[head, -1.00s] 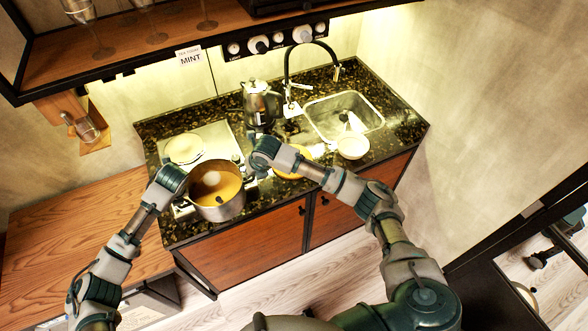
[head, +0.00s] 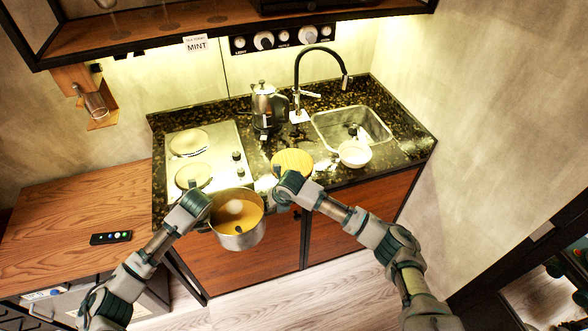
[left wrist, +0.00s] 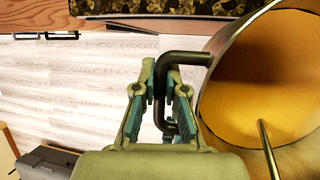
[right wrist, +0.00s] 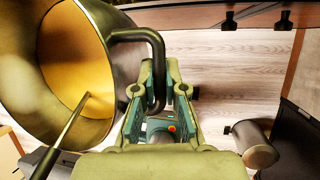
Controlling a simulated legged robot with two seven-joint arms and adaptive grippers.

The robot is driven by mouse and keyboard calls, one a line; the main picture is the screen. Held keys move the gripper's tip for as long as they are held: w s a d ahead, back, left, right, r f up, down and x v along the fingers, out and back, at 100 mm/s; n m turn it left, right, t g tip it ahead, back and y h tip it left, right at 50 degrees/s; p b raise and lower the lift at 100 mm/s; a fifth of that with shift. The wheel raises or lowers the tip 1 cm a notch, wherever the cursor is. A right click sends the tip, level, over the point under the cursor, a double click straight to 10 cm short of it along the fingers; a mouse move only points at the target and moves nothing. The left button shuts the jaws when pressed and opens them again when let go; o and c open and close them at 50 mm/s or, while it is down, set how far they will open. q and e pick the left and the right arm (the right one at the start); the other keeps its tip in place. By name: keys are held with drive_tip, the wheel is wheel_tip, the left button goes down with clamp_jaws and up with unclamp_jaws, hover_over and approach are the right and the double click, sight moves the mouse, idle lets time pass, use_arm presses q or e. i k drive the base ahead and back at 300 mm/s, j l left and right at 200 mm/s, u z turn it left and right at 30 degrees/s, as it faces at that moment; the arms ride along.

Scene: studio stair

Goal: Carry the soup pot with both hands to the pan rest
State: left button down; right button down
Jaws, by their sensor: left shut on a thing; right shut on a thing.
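The steel soup pot (head: 238,238) holds orange-yellow soup with a pale round patch and hangs in front of the counter's front edge, clear of the hob. My left gripper (head: 205,222) is shut on its left handle, a dark bent bar seen in the left wrist view (left wrist: 186,58). My right gripper (head: 277,203) is shut on the opposite handle, seen in the right wrist view (right wrist: 130,36). A thin dark rod (right wrist: 68,130) reaches into the pot. A round yellow wooden board (head: 292,160), apparently the pan rest, lies on the counter behind and right of the pot.
A white bowl (head: 354,153) stands right of the board, near the sink (head: 352,126). A metal coffee pot (head: 264,103) and a black tap (head: 298,75) stand behind. The hob (head: 221,158) is at left. A wooden side table (head: 70,215) adjoins the counter's left.

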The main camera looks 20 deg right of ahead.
sight(292, 163)
drive_tip(key=l+z, duration=0.25)
drive_tip(key=l, duration=0.65)
drive_tip(key=i+j+z, duration=0.1)
drive_tip(key=i, duration=0.45)
drive_tip(key=i+j, duration=0.3)
drive_tip(key=i, duration=0.05)
